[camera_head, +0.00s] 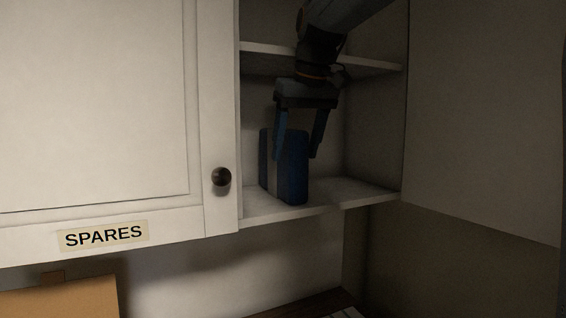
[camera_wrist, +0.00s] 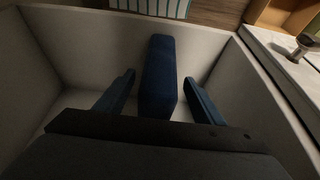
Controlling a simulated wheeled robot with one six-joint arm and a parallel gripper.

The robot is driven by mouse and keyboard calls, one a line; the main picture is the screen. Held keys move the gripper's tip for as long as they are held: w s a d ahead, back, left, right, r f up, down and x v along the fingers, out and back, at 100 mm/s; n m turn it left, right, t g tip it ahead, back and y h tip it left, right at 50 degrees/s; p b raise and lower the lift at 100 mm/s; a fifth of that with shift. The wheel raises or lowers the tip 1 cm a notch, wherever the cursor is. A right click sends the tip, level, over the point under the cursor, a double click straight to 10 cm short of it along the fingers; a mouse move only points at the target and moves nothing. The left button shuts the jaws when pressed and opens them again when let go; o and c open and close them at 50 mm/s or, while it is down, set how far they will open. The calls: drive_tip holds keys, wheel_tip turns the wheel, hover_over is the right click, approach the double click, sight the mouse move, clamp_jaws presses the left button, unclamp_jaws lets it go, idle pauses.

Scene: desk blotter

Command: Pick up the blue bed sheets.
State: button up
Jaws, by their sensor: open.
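The blue bed sheets (camera_head: 297,178) stand upright as a narrow folded block on the lower shelf of the open cupboard. A pale band and a thin blue strip show along their left side. In the wrist view the blue block (camera_wrist: 158,80) lies between the two fingers, with a gap on each side. My gripper (camera_head: 297,156) reaches down from above, open, with its fingers on either side of the block.
The upper shelf (camera_head: 365,65) lies close beside my wrist. A closed white door (camera_head: 95,100) labelled SPARES is at the left, and an open door (camera_head: 485,120) is at the right. Bare lower shelf (camera_head: 360,192) lies right of the block. A cardboard box (camera_head: 60,300) is below.

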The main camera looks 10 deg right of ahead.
sight(281, 163)
drive_tip(key=shift+p+x, duration=1.55)
drive_tip(key=shift+x, duration=1.25)
drive_tip(key=shift+w+d+r, duration=0.1)
drive_tip(key=shift+w, duration=0.05)
drive_tip(key=c, duration=1.5)
drive_tip(key=shift+o, duration=0.2)
drive_tip(key=shift+r, duration=0.3)
